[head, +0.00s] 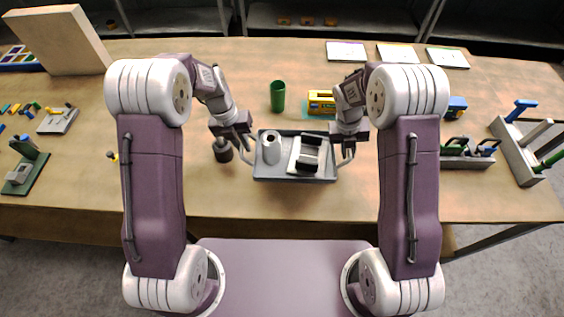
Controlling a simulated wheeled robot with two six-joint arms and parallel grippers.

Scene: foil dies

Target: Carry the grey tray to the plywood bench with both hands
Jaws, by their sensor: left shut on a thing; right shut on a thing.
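The grey tray (262,178) is in the middle of the head view, over the front part of the wooden bench (230,203). It looks level; I cannot tell whether it rests on the bench or is just above it. A grey cylinder (271,150) with a dark hole in its top stands in its left half. A white and black item (306,155) lies in its right half. My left gripper (248,157) is shut on the tray's left side. My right gripper (343,160) is shut on its right side.
A dark round object (222,150) stands close to my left gripper. Behind the tray are a green cup (277,96) and a yellow box (321,102). A grey rack (522,150) with coloured handles stands at the right. Small parts and a green stand (27,165) are at the left.

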